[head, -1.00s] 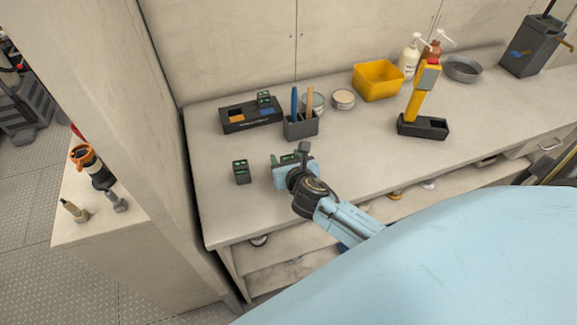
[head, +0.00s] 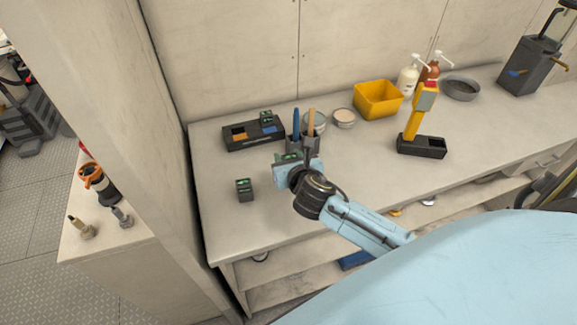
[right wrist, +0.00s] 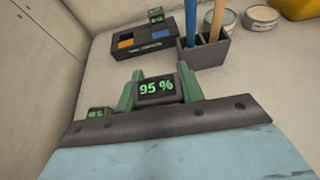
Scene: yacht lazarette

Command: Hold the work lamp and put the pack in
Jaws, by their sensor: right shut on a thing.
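My right gripper (head: 290,160) is shut on a small dark pack (right wrist: 157,89), whose green display reads 95 % in the right wrist view. It holds the pack over the bench, in front of the tool holder. The yellow work lamp (head: 412,124) stands upright on its black base (head: 422,147) at the right, apart from the gripper. A second dark pack (head: 245,192) with a green display stands on the bench left of the gripper. A black tray-like unit (head: 252,143) with orange and blue patches lies behind, with another small pack (head: 267,118) at its back. My left gripper is out of view.
A grey holder (right wrist: 205,53) with a blue and a wooden handle stands just behind the gripper. Round tins (head: 343,117), a yellow bin (head: 378,100) and pump bottles (head: 408,78) are farther back. A wall panel (head: 175,130) closes off the bench's left side.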

